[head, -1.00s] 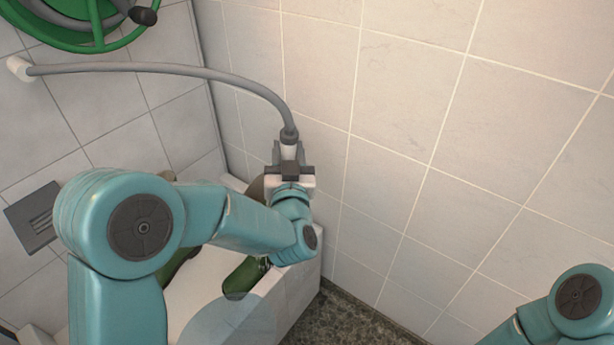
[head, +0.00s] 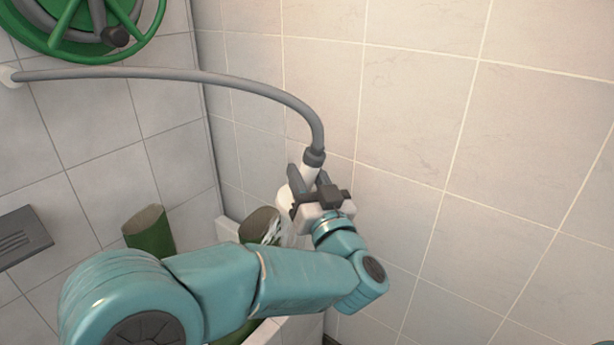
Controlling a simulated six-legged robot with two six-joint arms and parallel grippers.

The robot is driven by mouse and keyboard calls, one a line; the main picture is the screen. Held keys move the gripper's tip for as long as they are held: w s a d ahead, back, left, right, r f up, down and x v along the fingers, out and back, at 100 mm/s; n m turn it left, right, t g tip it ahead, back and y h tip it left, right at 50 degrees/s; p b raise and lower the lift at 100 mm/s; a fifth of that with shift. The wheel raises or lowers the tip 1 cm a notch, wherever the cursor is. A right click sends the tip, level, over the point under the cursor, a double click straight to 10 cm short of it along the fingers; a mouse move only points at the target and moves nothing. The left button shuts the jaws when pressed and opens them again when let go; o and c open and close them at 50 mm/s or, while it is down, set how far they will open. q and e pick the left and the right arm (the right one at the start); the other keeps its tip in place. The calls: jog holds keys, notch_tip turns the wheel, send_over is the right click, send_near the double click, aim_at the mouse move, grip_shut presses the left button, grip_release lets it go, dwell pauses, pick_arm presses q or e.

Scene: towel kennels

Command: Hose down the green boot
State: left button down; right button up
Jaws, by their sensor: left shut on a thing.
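My left gripper (head: 312,190) is shut on the white spray nozzle (head: 309,170) at the end of the grey hose (head: 200,74). The nozzle's pale head shows below and left of the jaws. A green boot (head: 258,222) stands just left of the nozzle, its open top facing up. White streaks like water lie between the nozzle head and this boot. A second green boot shaft (head: 150,232) stands further left. My left arm hides the lower parts of both boots. My right gripper is out of view.
A white tub (head: 228,230) shows around the boots, mostly behind my left arm. A green hose reel (head: 75,25) hangs at the upper left. A dark grey slotted plate (head: 22,238) is at the left edge. The tiled wall (head: 450,150) on the right is bare.

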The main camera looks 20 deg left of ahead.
aim_at(313, 166)
pick_arm(q)
jog(key=shift+f+b, duration=0.5)
jog(key=shift+f, duration=0.3)
jog(key=shift+w+d+r, duration=0.1)
jog(key=shift+w+r, duration=0.05)
jog(key=shift+w, duration=0.1)
jog(key=shift+w+d+p, duration=0.25)
jog(key=shift+w+p, duration=0.1)
jog(key=shift+w, duration=0.2)
jog(key=shift+w+d+p, duration=0.2)
jog(key=shift+w+p, duration=0.1)
jog(key=shift+w, duration=0.25)
jog(key=shift+r+p, duration=1.35)
jog(key=shift+r, duration=0.3)
jog(key=shift+r+p, duration=1.15)
jog(key=shift+r, duration=0.2)
jog(key=shift+s+a+b, duration=0.1)
jog(key=shift+s+b, duration=0.15)
jog(key=shift+b, duration=0.05)
jog(key=shift+s+a+b, duration=0.25)
jog(key=shift+s, duration=0.3)
jog(key=shift+s+a+b, duration=0.2)
jog(key=shift+s, duration=0.3)
